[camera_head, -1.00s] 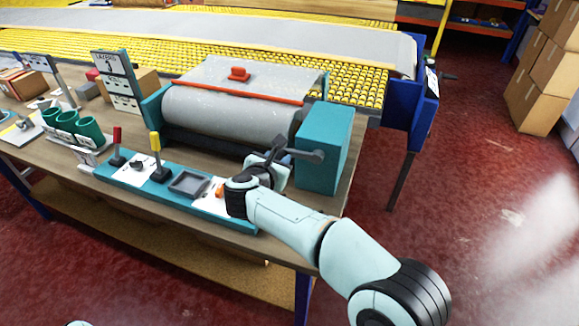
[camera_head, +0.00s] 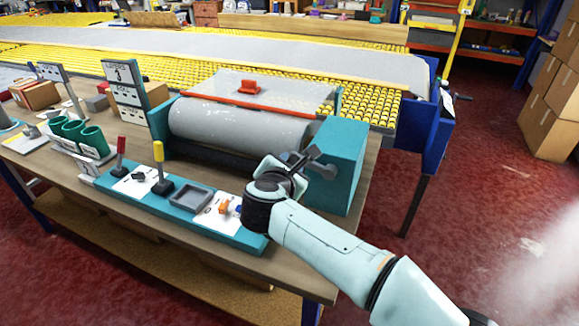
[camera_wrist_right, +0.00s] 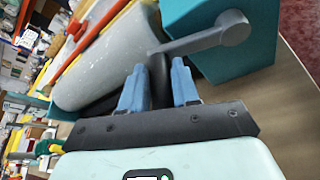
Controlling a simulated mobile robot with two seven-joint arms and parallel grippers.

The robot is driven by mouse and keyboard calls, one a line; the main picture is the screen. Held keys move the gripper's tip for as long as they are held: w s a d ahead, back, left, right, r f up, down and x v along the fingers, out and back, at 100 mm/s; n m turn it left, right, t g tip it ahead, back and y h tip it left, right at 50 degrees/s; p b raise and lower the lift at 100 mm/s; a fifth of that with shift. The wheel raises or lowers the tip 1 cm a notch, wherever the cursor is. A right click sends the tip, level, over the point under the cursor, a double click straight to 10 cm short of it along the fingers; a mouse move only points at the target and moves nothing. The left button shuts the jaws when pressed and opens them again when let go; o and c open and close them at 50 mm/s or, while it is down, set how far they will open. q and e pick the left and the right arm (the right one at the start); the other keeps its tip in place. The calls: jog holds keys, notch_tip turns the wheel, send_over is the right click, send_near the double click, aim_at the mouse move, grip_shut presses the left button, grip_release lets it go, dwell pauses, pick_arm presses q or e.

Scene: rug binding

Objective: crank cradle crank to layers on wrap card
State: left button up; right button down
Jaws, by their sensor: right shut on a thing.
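The cradle is a teal frame holding a grey roll (camera_head: 235,130), with a teal box (camera_head: 340,150) at its right end. The grey crank (camera_head: 324,171) sits on the near side of that box; its arm (camera_wrist_right: 200,40) and hub also show in the right wrist view. My right gripper (camera_head: 304,160) is shut on the crank's handle. In the right wrist view its blue fingers (camera_wrist_right: 158,88) stand on both sides of the dark handle (camera_wrist_right: 157,70). The layers card (camera_head: 122,75), a stand reading 3, is left of the roll. My left gripper is not in view.
A teal control strip (camera_head: 225,236) with red (camera_head: 121,145) and yellow (camera_head: 158,152) levers and a grey tray (camera_head: 185,197) lies along the near table edge, close to my right arm. Green cups (camera_head: 83,137) stand at left. A yellow roller conveyor (camera_head: 380,105) runs behind.

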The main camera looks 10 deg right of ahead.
jog(key=shift+r, duration=0.25)
jog(key=c, duration=1)
grip_release()
jog(key=shift+o, duration=0.5)
jog(key=shift+f, duration=0.1)
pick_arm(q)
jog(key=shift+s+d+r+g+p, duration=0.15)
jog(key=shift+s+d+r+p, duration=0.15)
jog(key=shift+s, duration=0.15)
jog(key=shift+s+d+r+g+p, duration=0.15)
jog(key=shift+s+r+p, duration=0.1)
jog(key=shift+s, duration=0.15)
pick_arm(e)
jog(key=v, duration=1.3)
jog(key=shift+s, duration=0.25)
jog(key=shift+a, duration=0.15)
